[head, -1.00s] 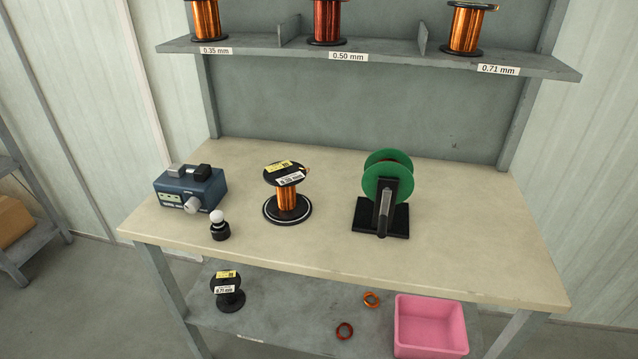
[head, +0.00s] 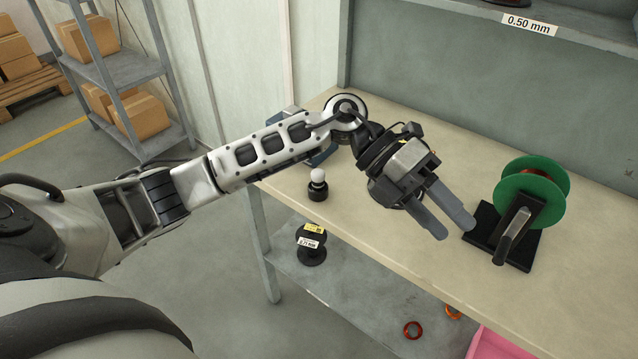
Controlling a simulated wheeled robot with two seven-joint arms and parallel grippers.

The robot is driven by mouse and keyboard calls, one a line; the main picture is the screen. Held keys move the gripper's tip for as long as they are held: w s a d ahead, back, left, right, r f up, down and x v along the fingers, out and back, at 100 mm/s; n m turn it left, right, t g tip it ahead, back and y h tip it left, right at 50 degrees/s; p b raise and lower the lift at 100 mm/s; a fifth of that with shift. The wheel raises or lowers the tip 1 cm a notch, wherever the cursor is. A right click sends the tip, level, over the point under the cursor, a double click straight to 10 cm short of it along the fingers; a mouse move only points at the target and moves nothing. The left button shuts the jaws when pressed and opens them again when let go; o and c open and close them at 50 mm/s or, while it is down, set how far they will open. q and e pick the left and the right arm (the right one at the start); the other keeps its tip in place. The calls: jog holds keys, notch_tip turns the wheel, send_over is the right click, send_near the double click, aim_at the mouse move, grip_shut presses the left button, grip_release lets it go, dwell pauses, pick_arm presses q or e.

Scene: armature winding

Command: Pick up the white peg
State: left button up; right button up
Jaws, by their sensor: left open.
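The white peg (head: 317,178), with a rounded head, stands upright in a small black base (head: 317,193) near the left front edge of the workbench. My left gripper (head: 453,226) is open and empty above the middle of the bench, to the right of the peg and apart from it. Its two grey fingers point down and to the right. My right gripper is not in view.
A winder with a green-flanged spool (head: 520,192) stands right of my gripper on the workbench (head: 370,240). My arm mostly hides a blue device (head: 325,156).

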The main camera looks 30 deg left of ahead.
pick_arm(q)
jog(key=w+a+r+t+y, duration=0.15)
jog(key=a+y, duration=0.25)
jog(key=a, duration=0.4)
jog(key=w+a+r+n+y, duration=0.1)
jog(key=w+a+r+y, duration=0.2)
jog(key=a, duration=0.5)
jog(key=w+a+r+y, duration=0.1)
jog(key=w+a+y, duration=0.1)
jog(key=a+y, duration=0.5)
jog(key=h, duration=0.1)
send_over(318, 172)
jog(key=shift+n, duration=0.3)
notch_tip(318, 172, down, 10)
jog(key=shift+s+r, duration=0.1)
jog(key=shift+r, duration=0.1)
jog(key=shift+f+p, duration=0.45)
jog(key=shift+f, duration=2.55)
jog(key=c, duration=1.1)
